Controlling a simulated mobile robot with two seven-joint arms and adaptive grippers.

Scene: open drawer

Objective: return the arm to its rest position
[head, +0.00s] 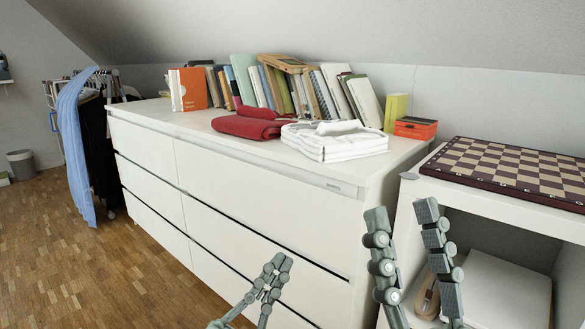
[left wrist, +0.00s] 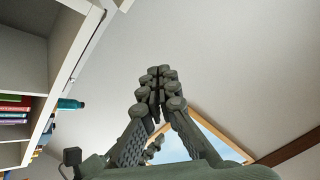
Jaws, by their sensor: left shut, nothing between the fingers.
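My left gripper (head: 276,264) is at the bottom middle of the head view, in front of the white dresser's lower drawers. Its fingers are together and hold nothing. In the left wrist view its shut fingers (left wrist: 160,78) point up toward the pale sloped ceiling. My right gripper (head: 403,212) stands upright at the lower right, in front of the gap between the dresser and the white shelf unit. Its two fingers are apart with nothing between them. The white dresser (head: 260,184) has wide drawers whose fronts look closed.
Books (head: 262,85), a red cloth (head: 247,124) and a folded white towel (head: 335,141) lie on the dresser. A chessboard (head: 510,168) tops the shelf unit (head: 495,205) at right. A clothes rack with blue cloth (head: 75,145) stands at left. The wooden floor (head: 110,260) is clear.

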